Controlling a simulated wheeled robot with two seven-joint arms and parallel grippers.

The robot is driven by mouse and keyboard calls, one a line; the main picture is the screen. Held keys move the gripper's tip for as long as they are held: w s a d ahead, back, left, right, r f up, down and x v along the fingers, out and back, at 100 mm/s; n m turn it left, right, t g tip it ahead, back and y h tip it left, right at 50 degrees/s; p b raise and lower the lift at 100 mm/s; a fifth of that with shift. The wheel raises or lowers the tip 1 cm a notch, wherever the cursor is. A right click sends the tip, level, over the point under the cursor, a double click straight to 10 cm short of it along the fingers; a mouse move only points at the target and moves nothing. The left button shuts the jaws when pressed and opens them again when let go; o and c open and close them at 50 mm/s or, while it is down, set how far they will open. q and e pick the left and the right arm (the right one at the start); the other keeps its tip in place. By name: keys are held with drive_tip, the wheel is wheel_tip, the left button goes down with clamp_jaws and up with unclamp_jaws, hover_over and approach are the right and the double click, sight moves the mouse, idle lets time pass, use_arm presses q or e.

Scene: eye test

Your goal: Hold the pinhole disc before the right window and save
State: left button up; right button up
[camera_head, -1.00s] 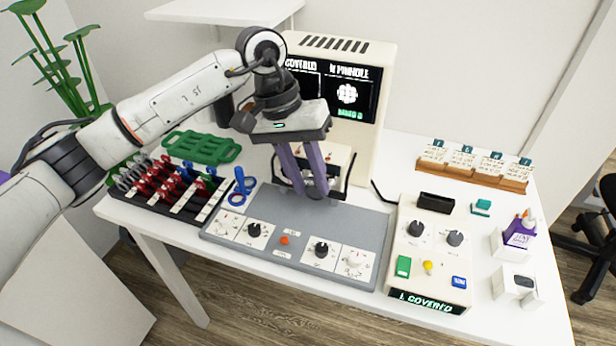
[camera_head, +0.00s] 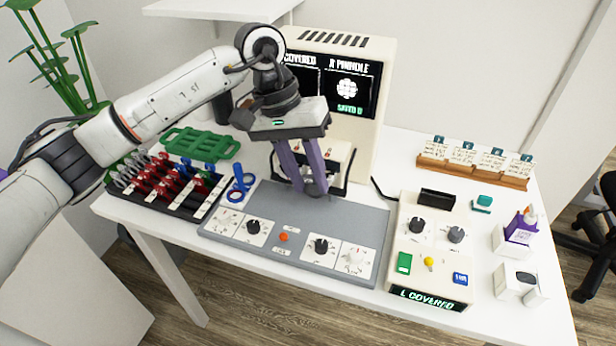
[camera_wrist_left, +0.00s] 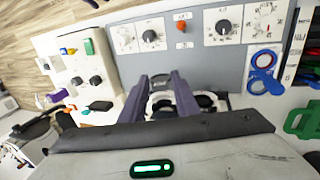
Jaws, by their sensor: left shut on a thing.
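My left gripper (camera_head: 314,189) is shut at the front of the cream vision tester (camera_head: 364,155). Its purple fingers point down, and a small dark round thing, likely the pinhole disc (camera_head: 317,187), shows at the tips. The fingers hide much of it. In the wrist view, the left gripper (camera_wrist_left: 168,78) is in front of the tester's dark opening; I cannot tell how it lines up with the right window. The tester's screen (camera_head: 347,88) reads "COVERED" at left and "R PINHOLE" at right, with green "SAVED 0" below. The control box (camera_head: 408,264) shows "L COVERED". My right gripper is not in view.
A grey panel (camera_head: 270,207) with dials and an orange button lies in front. The control box carries green, yellow and blue buttons. A black rack (camera_head: 160,199) of red and blue handled lenses, a green frame (camera_head: 201,145) and blue rings (camera_head: 237,194) stand left. Cards (camera_head: 474,160) stand back right.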

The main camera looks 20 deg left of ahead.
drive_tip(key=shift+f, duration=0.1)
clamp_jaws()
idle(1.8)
